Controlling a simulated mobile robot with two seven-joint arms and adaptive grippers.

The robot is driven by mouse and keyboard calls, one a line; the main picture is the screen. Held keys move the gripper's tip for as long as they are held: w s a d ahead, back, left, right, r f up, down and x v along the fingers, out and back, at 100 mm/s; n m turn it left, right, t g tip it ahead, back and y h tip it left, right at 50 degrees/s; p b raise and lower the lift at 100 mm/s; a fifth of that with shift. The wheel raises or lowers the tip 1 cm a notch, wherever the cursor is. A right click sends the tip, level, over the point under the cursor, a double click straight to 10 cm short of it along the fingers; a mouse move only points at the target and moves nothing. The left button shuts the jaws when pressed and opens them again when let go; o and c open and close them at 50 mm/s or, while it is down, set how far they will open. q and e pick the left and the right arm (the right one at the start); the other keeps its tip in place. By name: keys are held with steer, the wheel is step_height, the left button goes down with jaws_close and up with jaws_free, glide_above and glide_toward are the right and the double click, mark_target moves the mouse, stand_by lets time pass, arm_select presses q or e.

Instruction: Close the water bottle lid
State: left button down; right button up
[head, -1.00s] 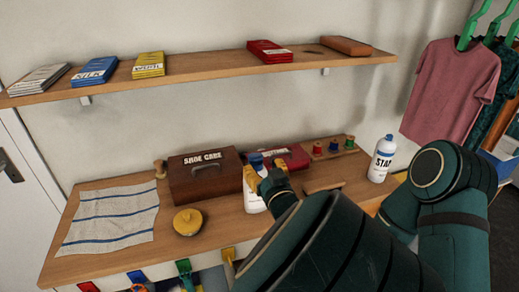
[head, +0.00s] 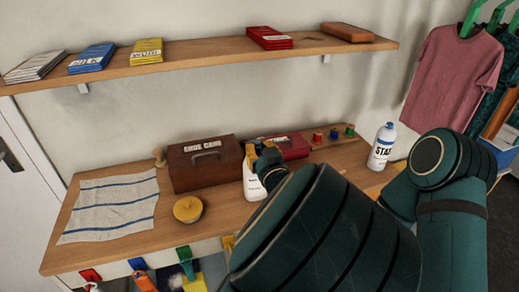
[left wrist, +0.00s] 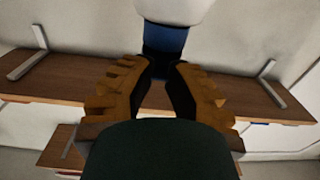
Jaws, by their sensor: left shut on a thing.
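A white bottle (head: 252,184) stands on the wooden counter beside the shoe care box. My left gripper (head: 260,155), with yellow-brown fingers, is at its top and hides its lid. In the left wrist view, the fingers (left wrist: 160,76) are closed together at a dark part below a blue band (left wrist: 165,38), with a white body (left wrist: 172,9) above it in the picture. Whether the lid is fully seated cannot be told. A second white bottle (head: 382,148) with a blue cap stands farther right. My right gripper is not seen.
The shoe care box (head: 204,163) stands left of the held bottle, and a red box (head: 288,146) is behind it. A round yellow tin (head: 188,209) and striped towel (head: 112,206) lie to the left. A shelf (head: 210,53) hangs above.

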arm_select(q)
steer(key=t+b, duration=0.1)
steer(key=b, duration=0.1)
steer(key=f+t+b, duration=0.1)
steer(key=b, duration=0.1)
steer(key=f+t+y+b, duration=0.1)
steer(key=shift+s+t+b, duration=0.25)
steer(key=shift+t+b, duration=0.05)
steer(key=shift+b, duration=0.1)
steer(key=c, duration=0.8)
jaws_free()
steer(key=shift+d, duration=0.1)
steer(key=v, duration=1.2)
